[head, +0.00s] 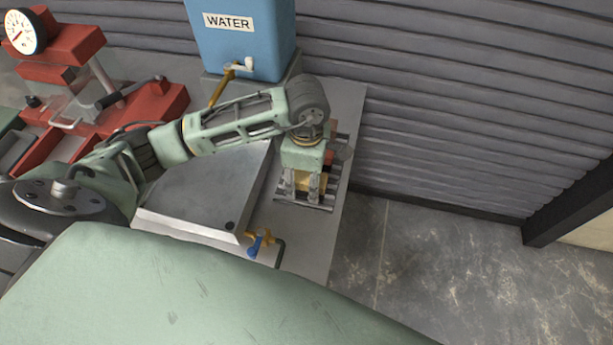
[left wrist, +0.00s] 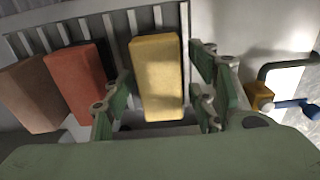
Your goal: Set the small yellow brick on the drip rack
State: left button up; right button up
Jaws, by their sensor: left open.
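The small yellow brick (head: 307,181) is on the slatted drip rack (head: 331,187) at the right end of the counter. In the left wrist view the yellow brick (left wrist: 156,72) lies over the slats of the drip rack (left wrist: 118,24). My left gripper (head: 302,190) points down over the rack. In the left wrist view its fingers (left wrist: 160,105) are open, one on each side of the yellow brick, with a visible gap on both sides. The arm and palm hide part of the brick in the head view. My right gripper is not in view.
A red brick (left wrist: 76,80) and a brown brick (left wrist: 32,95) lie beside the yellow one. A metal sink cover (head: 205,190) and a blue-handled tap (head: 257,243) are left of the rack. A blue water tank (head: 243,45) stands behind.

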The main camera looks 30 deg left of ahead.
aim_at(307, 177)
pick_arm(q)
jog(key=shift+r, duration=0.15)
jog(key=shift+w+r, duration=0.1)
jog(key=shift+r, duration=0.15)
notch_tip(307, 177, up, 12)
jog(key=b, duration=0.2)
jog(key=shift+f+b, duration=0.25)
jog(key=shift+b, duration=0.1)
